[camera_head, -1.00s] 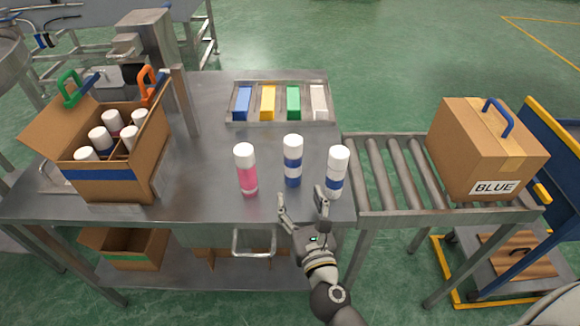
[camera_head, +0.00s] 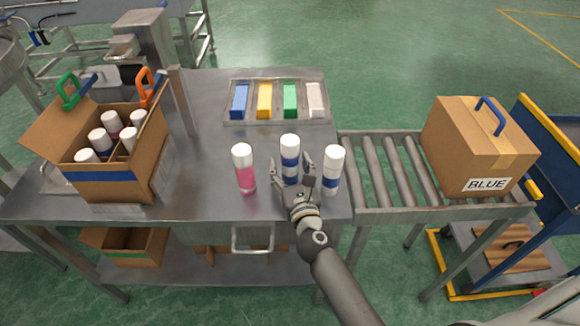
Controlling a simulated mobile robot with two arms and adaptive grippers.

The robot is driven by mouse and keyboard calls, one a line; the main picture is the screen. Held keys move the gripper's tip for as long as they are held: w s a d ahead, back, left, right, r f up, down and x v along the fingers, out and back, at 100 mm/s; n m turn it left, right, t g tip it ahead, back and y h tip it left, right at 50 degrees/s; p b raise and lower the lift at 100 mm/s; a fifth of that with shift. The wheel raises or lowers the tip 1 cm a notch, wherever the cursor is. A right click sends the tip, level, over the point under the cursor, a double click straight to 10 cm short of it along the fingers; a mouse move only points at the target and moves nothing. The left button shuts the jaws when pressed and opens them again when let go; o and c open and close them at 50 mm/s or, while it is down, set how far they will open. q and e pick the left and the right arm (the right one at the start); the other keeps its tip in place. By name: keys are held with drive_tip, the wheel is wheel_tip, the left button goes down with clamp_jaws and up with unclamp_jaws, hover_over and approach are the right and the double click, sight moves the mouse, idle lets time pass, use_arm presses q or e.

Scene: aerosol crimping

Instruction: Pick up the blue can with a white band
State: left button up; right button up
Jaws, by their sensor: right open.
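The blue can with a white band (camera_head: 290,158) stands upright on the metal table, between a pink can (camera_head: 245,170) on its left and a white can with a blue band (camera_head: 333,170) on its right. All three have white caps. My right gripper (camera_head: 292,171) is open in front of the blue can, with one finger to each side of it in the picture. The can's lower part is hidden behind the gripper; I cannot tell whether the fingers touch it. The right finger is close to the white can. My left gripper is not in view.
An open carton (camera_head: 110,183) with several white-capped cans stands at the left. A tray (camera_head: 275,117) of coloured blocks lies at the back. A roller conveyor (camera_head: 385,170) at the right bears a closed box (camera_head: 470,150) labelled BLUE.

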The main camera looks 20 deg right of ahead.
drive_tip(key=shift+w, duration=0.3)
drive_tip(key=c, duration=1.2)
drive_tip(key=shift+r, duration=0.2)
drive_tip(key=shift+c, duration=0.2)
